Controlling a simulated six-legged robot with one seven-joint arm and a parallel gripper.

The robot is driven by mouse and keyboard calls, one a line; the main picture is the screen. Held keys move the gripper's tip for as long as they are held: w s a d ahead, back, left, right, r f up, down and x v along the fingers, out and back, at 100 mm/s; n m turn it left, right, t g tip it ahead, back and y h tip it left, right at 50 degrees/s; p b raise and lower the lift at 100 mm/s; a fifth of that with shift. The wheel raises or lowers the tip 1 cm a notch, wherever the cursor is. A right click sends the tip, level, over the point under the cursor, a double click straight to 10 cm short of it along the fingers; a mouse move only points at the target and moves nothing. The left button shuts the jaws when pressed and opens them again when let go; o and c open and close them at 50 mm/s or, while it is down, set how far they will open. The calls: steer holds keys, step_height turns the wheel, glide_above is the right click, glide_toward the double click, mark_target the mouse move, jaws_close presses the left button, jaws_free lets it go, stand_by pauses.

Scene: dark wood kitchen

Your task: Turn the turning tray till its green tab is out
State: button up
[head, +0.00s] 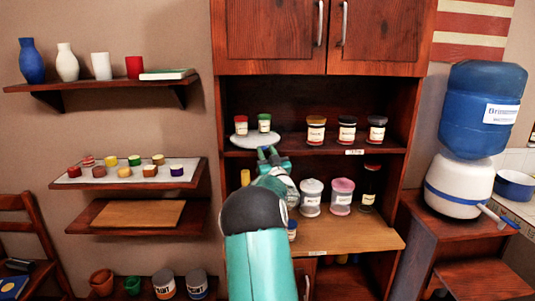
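The turning tray (240,142) is a white round disc on the middle shelf of the cupboard, at its left side. A red-lidded jar (241,125) and a green-lidded jar (264,123) stand on it. My gripper (267,152) is at the tray's front right edge, seen from behind my arm. Its fingertips look close to the rim, but I cannot tell whether they touch it. They are too small to show how far apart they are. I cannot make out a green tab; my gripper hides part of the front rim.
White-lidded (311,198) and pink-lidded (342,197) jars stand on the counter (350,238) below. A water dispenser (462,188) is at right. Wall shelves (135,174) hold small pots at left.

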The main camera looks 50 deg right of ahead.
steer(key=shift+o, duration=0.6)
steer(key=shift+w+d, duration=0.1)
steer(key=shift+w, duration=0.05)
steer(key=v, duration=1.4)
steer(key=shift+r, duration=0.1)
steer(key=shift+c, duration=0.2)
